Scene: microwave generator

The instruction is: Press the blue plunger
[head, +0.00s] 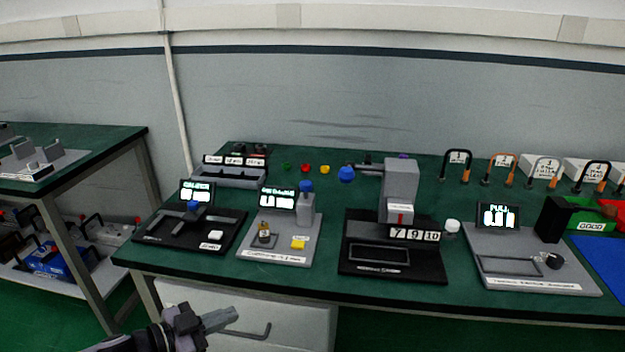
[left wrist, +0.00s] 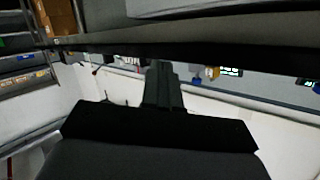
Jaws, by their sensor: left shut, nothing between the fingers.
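In the head view a blue knob (head: 306,186) tops a short grey post on a grey-based station near the middle of the green bench. Other blue parts show too: a blue knob (head: 193,206) on the black station to its left and a blue piece (head: 346,174) beside the grey press. I cannot tell for certain which one is the plunger. My left gripper (head: 232,316) is shut and empty, low in front of the bench and apart from every station. It also shows shut in the left wrist view (left wrist: 162,80). My right gripper is not in view.
The green bench (head: 340,295) has a front edge with white drawers (head: 250,300) below. A tall grey press (head: 401,190) stands right of the middle station.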

